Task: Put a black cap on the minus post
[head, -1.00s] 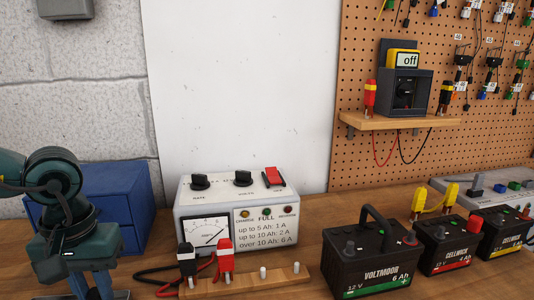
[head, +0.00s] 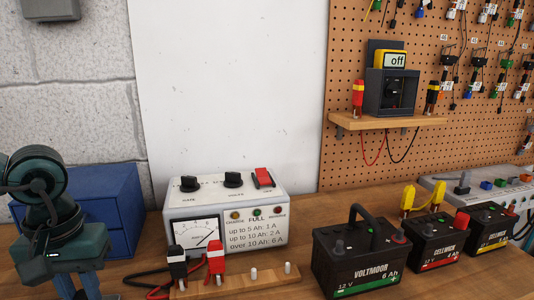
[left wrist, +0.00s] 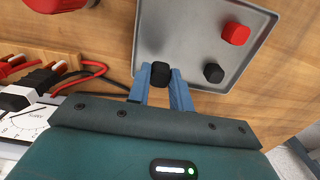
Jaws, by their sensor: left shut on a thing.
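My left gripper (left wrist: 160,88) is shut on a black cap (left wrist: 160,74), which shows between its blue fingertips in the left wrist view, over the edge of a grey tray (left wrist: 190,45). I cannot tell whether the cap is clear of the tray. In the head view the left gripper (head: 82,286) is at the lower left and its cap is hidden. The large Voltmoor battery (head: 360,262) has a dark bare-looking post (head: 338,247) at its left and a reddish-ringed post (head: 398,236) at its right. My right gripper is not in view.
The tray also holds a red cap (left wrist: 235,33) and another black cap (left wrist: 213,73). A charger (head: 250,212) with a clip rail (head: 225,287) stands between the left gripper and the Voltmoor battery. Two smaller batteries (head: 437,248) (head: 492,232) stand at the right. A blue drawer box (head: 115,205) is behind the arm.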

